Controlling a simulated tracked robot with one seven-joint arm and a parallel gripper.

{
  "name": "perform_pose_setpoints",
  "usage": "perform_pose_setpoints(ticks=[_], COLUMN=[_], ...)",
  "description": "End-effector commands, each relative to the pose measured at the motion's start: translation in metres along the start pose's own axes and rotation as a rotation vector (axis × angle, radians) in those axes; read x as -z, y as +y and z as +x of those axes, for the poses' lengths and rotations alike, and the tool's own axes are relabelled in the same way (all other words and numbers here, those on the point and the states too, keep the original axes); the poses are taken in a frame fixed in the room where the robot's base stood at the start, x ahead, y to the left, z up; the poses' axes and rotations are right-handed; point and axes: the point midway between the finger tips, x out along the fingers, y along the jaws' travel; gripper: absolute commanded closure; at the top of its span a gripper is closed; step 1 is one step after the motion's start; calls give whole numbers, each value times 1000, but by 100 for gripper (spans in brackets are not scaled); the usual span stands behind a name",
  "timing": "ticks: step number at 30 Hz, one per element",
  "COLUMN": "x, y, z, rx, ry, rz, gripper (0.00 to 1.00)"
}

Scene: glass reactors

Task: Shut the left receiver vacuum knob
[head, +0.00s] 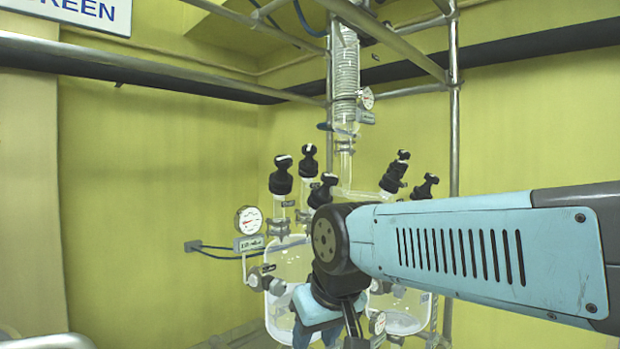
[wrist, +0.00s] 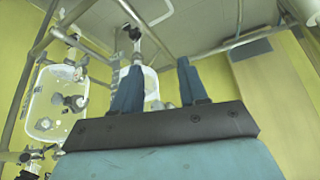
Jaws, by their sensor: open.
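The left receiver (head: 287,262) is a clear glass vessel on the pipe frame, with black-capped knobs (head: 281,176) above it and a dark side knob (head: 268,268) at its left. I cannot tell which knob is the vacuum one. My gripper (head: 310,333) is low in front of the left receiver, partly cut off by the bottom edge. In the wrist view my gripper (wrist: 157,88) is open, its two blue fingers apart with nothing held. A glass vessel (wrist: 151,84) shows beyond and between the fingers, with a black knob (wrist: 135,33) above it. My arm hides part of the receivers.
A round gauge (head: 248,220) stands left of the left receiver. A coiled glass condenser (head: 345,70) rises behind. Metal pipes (head: 455,110) frame the glassware closely. Another vessel (wrist: 48,105) is at the left in the wrist view. Open space lies left before the yellow wall (head: 160,180).

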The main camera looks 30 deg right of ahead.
Motion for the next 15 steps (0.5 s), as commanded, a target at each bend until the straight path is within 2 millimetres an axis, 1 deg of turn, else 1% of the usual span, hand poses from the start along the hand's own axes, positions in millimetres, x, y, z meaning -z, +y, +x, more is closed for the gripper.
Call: perform_pose_setpoints(ticks=[1,5,8,11,14,15], x=[0,4,13,29,51,62], y=[0,-1,-2,-5,-7,-6], z=[0,0,0,0,-1,-2], rx=[0,16,51,115,195,226], ry=[0,-8,-24,-30,-18,-4], rz=[0,4,10,15,15,16], gripper=[53,40,31,22,22,22])
